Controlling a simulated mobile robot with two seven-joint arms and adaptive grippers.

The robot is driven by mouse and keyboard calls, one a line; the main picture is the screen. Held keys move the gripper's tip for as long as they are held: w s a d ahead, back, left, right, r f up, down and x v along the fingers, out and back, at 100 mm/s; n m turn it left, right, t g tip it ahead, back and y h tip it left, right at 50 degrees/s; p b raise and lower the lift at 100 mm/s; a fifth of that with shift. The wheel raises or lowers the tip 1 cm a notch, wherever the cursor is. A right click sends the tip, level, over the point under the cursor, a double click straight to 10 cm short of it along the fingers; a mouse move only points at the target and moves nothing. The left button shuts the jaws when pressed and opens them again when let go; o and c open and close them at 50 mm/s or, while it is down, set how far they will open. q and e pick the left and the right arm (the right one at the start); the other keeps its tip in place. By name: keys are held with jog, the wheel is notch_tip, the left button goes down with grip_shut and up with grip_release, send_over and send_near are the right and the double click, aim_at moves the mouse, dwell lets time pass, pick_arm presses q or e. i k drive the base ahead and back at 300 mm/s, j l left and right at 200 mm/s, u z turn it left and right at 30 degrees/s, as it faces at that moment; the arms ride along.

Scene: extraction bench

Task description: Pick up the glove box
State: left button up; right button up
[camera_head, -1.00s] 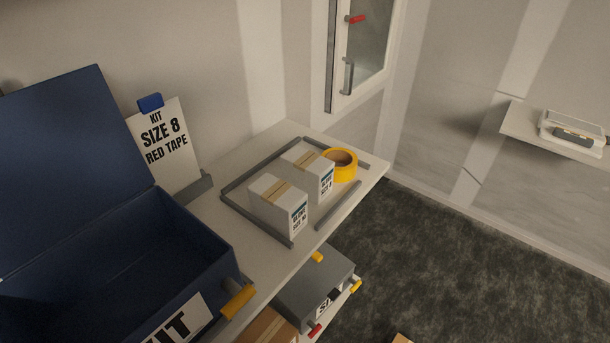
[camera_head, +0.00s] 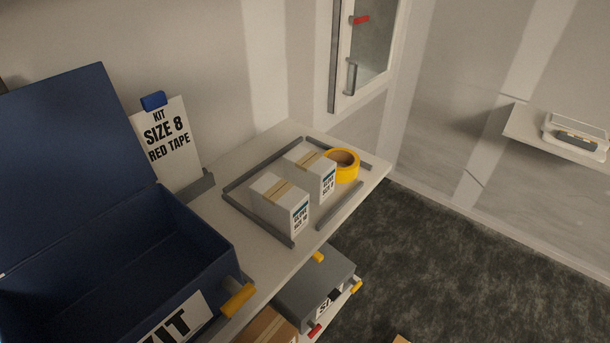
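Two white glove boxes with tan tape strips stand side by side inside a grey-edged area on the bench. The nearer glove box (camera_head: 273,197) has a label that seems to read size 10. The farther glove box (camera_head: 304,163) is beside the yellow tape roll, and its size number is too small to read surely. A card (camera_head: 168,145) behind the bench reads "KIT SIZE 8 RED TAPE". Neither of my grippers shows in the head view.
An open navy kit case (camera_head: 190,255) with a yellow latch takes up the left of the bench (camera_head: 262,262). A yellow tape roll (camera_head: 344,168) sits by the farther box. A grey case (camera_head: 318,284) and a cardboard box (camera_head: 268,328) are below.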

aim_at(310, 170)
jog(key=k+l+u, duration=0.1)
jog(key=l+u, duration=0.15)
jog(key=k+l+u, duration=0.1)
jog(key=l+u, duration=0.15)
jog(key=l, duration=0.2)
jog(key=k+l+u, duration=0.35)
jog(key=l+u, duration=0.15)
jog(key=l, duration=0.1)
